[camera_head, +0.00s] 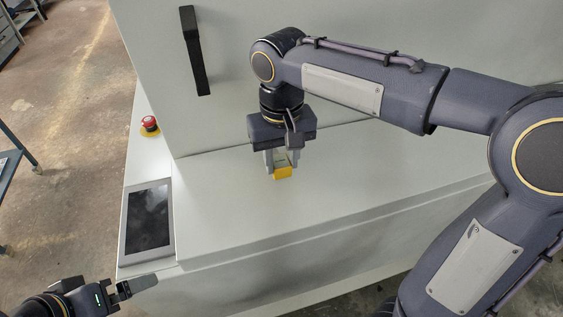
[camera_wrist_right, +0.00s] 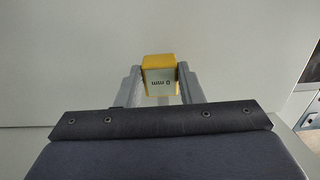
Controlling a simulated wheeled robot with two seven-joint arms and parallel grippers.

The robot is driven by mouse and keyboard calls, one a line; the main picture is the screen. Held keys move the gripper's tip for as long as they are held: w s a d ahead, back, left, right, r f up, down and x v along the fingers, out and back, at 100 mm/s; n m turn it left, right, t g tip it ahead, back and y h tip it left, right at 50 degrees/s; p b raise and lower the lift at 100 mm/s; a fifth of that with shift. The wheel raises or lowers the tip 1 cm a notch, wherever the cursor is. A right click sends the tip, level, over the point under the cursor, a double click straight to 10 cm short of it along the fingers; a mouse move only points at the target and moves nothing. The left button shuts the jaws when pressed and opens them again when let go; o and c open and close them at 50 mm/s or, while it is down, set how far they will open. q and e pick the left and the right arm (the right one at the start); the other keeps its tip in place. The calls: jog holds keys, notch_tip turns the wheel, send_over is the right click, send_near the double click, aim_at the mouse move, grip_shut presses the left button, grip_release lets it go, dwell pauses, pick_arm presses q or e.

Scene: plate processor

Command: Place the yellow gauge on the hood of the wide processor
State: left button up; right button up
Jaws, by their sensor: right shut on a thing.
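The yellow gauge (camera_head: 283,172) is a small yellow block with a pale face. My right gripper (camera_head: 281,162) is shut on it, over the pale flat top of the wide processor (camera_head: 225,215). In the right wrist view the gauge (camera_wrist_right: 160,82) sits between the two grey fingers, and its pale face reads "0 mm". I cannot tell whether the gauge touches the surface below. My left gripper (camera_head: 140,287) is at the lower left, in front of the processor and away from the gauge; its finger opening is not clear.
A black handle (camera_head: 195,50) is on the processor's upright panel. A red emergency button (camera_head: 149,122) and a dark screen (camera_head: 148,218) are on its left side. The pale surface around the gauge is clear. Open floor (camera_head: 65,130) lies at the left.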

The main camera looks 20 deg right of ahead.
aim_at(282, 164)
jog(key=shift+f, duration=0.8)
jog(key=shift+f, duration=0.2)
jog(key=o, duration=1.1)
notch_tip(282, 164, up, 12)
jog(key=shift+r, duration=0.2)
